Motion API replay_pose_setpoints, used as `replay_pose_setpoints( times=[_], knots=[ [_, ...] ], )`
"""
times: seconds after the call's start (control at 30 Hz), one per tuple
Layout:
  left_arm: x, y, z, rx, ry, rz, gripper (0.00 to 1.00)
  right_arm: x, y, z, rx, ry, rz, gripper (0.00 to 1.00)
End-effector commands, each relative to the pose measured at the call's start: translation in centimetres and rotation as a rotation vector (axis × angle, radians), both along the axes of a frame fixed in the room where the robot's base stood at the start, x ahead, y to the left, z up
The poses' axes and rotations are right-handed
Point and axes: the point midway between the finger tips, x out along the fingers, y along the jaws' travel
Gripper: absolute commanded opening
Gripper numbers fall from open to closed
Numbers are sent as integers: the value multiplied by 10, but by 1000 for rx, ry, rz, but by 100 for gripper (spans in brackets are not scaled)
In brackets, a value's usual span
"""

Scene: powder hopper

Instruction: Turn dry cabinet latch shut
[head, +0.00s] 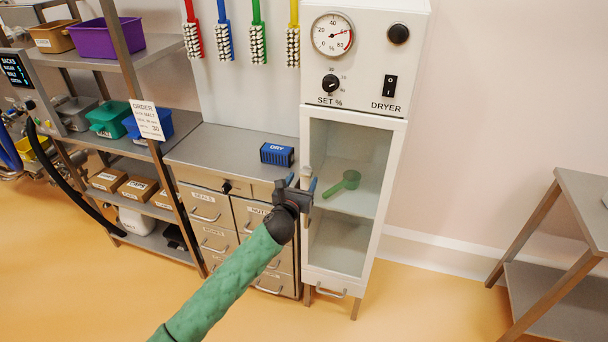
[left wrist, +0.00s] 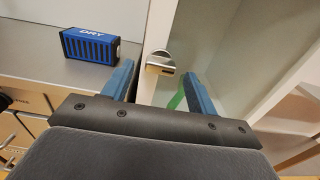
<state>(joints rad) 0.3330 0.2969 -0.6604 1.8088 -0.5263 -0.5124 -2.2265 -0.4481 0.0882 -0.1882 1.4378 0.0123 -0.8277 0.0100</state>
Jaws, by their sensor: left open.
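The dry cabinet (head: 352,210) is white with a glass door, and the door looks closed against its frame. Its latch (left wrist: 160,64) is a small metal piece on the left door edge, seen in the left wrist view just beyond and between my fingertips. In the head view the latch (head: 306,172) is small and its angle is hard to tell. My left gripper (head: 299,187) is open at the cabinet's left edge. In the left wrist view its blue fingers (left wrist: 158,82) are spread, with nothing held between them. My right gripper is not in view.
A green scoop (head: 345,183) lies on the shelf behind the glass. A blue DRY box (head: 277,154) stands on the steel counter (head: 215,147) to the left. Drawers are below it. A steel table (head: 580,200) stands at the right, with free floor between.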

Motion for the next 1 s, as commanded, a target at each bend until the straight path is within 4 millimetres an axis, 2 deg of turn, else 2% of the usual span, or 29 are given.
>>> replay_pose_setpoints(
  times=[0.2, 0.57, 0.8, 1.0],
  knots=[
    [20, -7, 1, -1, 1, 0, 58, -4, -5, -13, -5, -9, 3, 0],
    [24, -8, -1, 0, 1, 0, 58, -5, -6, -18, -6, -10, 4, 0],
    [24, -8, -1, 0, 1, 0, 13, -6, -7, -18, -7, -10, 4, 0],
    [24, -8, -1, -7, 3, 0, 14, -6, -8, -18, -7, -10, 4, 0]
  ],
)
